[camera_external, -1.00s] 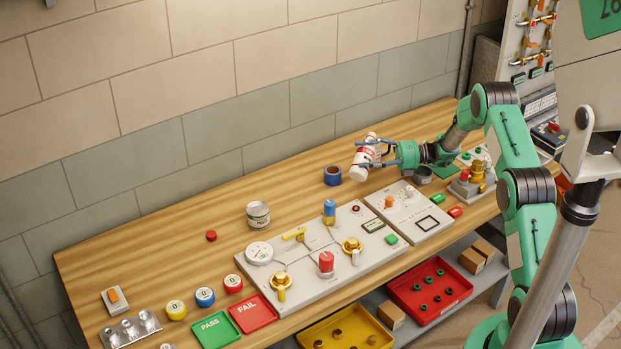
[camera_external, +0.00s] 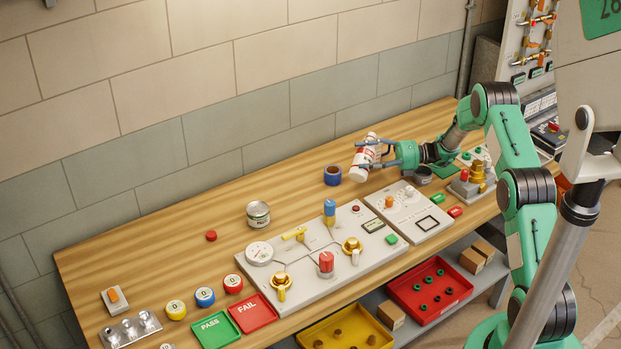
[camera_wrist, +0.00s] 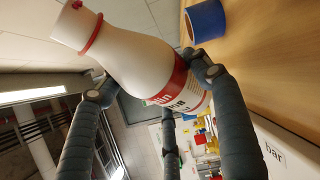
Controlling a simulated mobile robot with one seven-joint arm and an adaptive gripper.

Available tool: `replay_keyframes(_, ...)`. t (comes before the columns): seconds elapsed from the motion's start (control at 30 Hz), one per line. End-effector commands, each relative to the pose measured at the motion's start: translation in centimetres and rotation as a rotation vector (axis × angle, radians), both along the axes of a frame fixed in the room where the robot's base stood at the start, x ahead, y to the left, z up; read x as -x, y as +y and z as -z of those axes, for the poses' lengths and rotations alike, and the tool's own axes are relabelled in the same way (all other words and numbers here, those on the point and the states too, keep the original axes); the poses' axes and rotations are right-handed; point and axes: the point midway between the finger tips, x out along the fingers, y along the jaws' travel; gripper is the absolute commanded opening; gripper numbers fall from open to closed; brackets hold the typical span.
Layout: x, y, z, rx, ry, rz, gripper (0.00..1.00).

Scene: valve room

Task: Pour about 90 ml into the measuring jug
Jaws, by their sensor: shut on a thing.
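The bottle is tilted in the external view. No liquid is seen leaving it. I cannot make out a measuring jug in either view.
A blue ring-shaped or hollow object (camera_external: 332,175) stands on the bench just left of the bottle. A grey panel with valves and knobs (camera_external: 290,262) fills the middle front. A dark round container (camera_external: 423,174) is below my wrist.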

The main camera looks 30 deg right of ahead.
Motion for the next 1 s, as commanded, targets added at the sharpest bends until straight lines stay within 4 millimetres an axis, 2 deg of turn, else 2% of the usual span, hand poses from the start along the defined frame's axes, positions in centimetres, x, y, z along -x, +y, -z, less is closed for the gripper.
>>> replay_keyframes(0.2,-0.2,-0.2,0.9,0.073,-0.052,0.000,0.29)
replay_keyframes(0.57,-0.9,-1.3,0.3,0.308,-0.217,0.000,0.29)
replay_keyframes(0.77,-1.3,-1.8,1.9,0.437,-0.305,0.001,0.29)
replay_keyframes(1.0,-1.2,-1.6,1.7,0.555,-0.388,0.001,0.29)
